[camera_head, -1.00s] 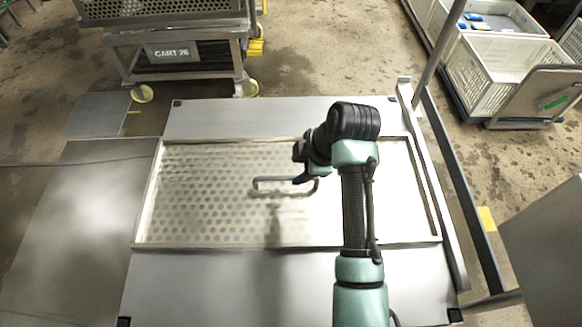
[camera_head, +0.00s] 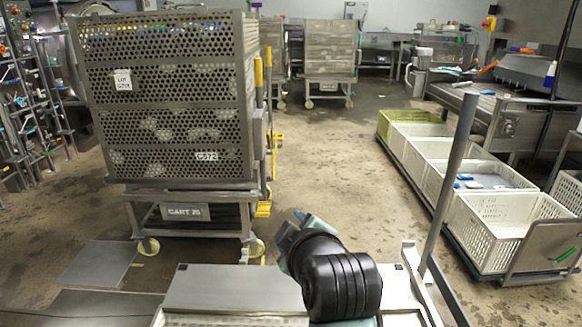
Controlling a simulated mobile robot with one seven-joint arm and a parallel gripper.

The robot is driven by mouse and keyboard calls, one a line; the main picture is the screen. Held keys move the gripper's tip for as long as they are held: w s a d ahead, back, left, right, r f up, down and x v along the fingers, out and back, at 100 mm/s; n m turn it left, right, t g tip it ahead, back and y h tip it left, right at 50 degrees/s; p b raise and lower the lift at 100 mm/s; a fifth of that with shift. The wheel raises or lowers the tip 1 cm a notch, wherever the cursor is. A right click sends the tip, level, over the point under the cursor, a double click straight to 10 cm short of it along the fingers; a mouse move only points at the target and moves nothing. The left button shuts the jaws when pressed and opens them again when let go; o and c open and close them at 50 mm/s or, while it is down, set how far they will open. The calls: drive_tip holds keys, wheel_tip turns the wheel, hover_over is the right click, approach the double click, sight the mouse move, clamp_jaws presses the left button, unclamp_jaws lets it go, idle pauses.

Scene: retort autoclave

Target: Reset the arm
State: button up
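My arm shows at the bottom centre of the head view, with a black joint and a pale green link rising over the steel worktop (camera_head: 235,290). My gripper's fingers are not visible; the arm's own links or the frame's edge hide them. Only the near part of the worktop and a strip of the light tray rim (camera_head: 230,320) show at the bottom edge.
A perforated basket stack (camera_head: 170,100) stands on CART 76 (camera_head: 185,212) at left. White crates (camera_head: 500,220) line a low trolley at right. A slanted metal post (camera_head: 450,185) rises right of my arm. Open wet floor (camera_head: 330,170) lies between, with more carts (camera_head: 330,60) behind.

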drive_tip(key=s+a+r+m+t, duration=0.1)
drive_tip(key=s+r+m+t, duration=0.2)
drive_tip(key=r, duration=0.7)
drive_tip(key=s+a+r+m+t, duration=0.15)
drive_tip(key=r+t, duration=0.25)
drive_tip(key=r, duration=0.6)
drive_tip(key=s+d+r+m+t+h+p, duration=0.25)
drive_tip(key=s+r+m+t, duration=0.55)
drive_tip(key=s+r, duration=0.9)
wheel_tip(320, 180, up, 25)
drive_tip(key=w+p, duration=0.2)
drive_tip(key=p, duration=2.2)
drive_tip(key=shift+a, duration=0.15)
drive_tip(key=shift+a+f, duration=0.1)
